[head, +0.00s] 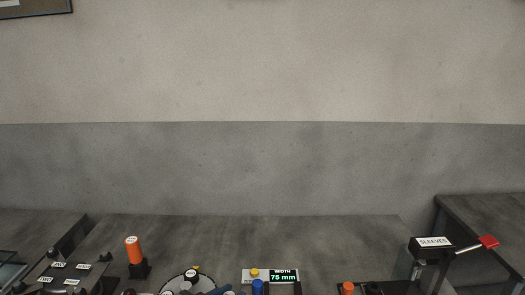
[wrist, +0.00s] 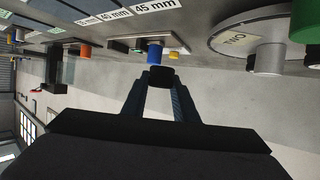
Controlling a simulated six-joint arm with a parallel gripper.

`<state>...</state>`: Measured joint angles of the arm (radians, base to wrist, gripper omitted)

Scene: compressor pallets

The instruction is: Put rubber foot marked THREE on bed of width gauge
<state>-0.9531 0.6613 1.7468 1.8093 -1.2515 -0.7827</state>
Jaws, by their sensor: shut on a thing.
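My gripper (wrist: 160,82) is shut on a small black rubber foot (wrist: 160,76), held between the fingertips in the wrist view. No marking shows on its visible face, so I cannot read its number. The width gauge (head: 270,277) is at the bottom middle of the head view, with a display reading "WIDTH 75 mm". A blue cylinder (head: 258,287) and a yellow knob (head: 255,272) show at it. In the wrist view the gauge (wrist: 119,44) lies beyond the fingertips. The foot appears apart from it. In the head view only blue-grey finger parts (head: 222,291) show at the bottom edge.
A round plate (wrist: 232,28) with a label and a grey cylinder (wrist: 270,58) is beside the gauge. An orange cylinder (head: 134,250) stands on the left. A black box marked SLEEVES (head: 432,242) with a red-ended lever is on the right. The bench behind the gauge is clear.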

